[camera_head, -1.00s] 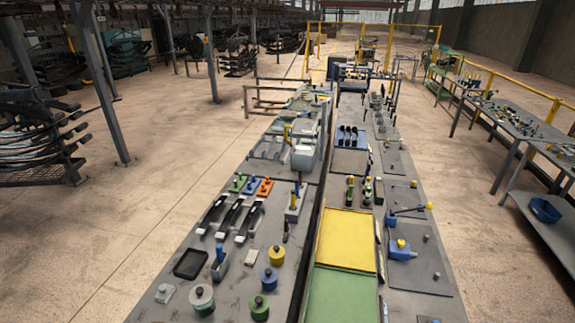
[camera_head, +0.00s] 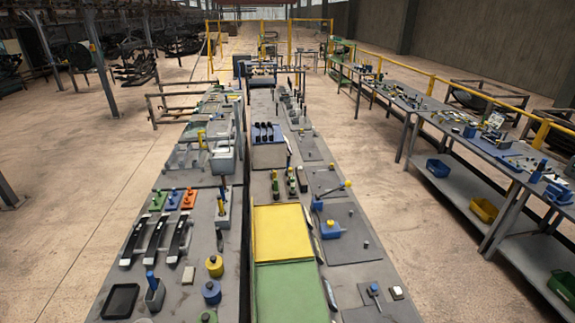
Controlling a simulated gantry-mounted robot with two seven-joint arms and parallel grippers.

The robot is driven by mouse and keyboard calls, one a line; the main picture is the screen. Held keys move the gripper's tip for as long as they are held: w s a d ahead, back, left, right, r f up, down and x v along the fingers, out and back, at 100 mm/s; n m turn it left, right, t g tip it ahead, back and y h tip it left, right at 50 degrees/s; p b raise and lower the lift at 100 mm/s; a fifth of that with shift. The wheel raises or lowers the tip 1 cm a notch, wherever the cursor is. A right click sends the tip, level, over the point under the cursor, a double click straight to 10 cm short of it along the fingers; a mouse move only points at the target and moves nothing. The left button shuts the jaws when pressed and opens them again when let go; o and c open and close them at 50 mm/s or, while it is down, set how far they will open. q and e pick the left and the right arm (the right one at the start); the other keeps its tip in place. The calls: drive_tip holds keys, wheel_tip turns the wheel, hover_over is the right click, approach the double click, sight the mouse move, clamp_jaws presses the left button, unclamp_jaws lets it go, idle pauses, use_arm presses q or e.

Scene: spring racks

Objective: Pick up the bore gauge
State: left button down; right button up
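I cannot tell for certain which small tool is the bore gauge. Candidates lie on the long grey workbench (camera_head: 232,260). A dark rod with a yellow knob (camera_head: 346,184) lies by a small blue block on the right half. Slim upright tools (camera_head: 275,187) with dark and yellow parts stand beyond the yellow panel. A dark upright tool (camera_head: 220,238) stands on the left half. Neither of my grippers is in view.
A yellow panel (camera_head: 279,231) and green panel (camera_head: 290,294) lie mid-bench. Dark handles (camera_head: 157,238) and yellow and blue round pieces sit left. Floor is open between the benches.

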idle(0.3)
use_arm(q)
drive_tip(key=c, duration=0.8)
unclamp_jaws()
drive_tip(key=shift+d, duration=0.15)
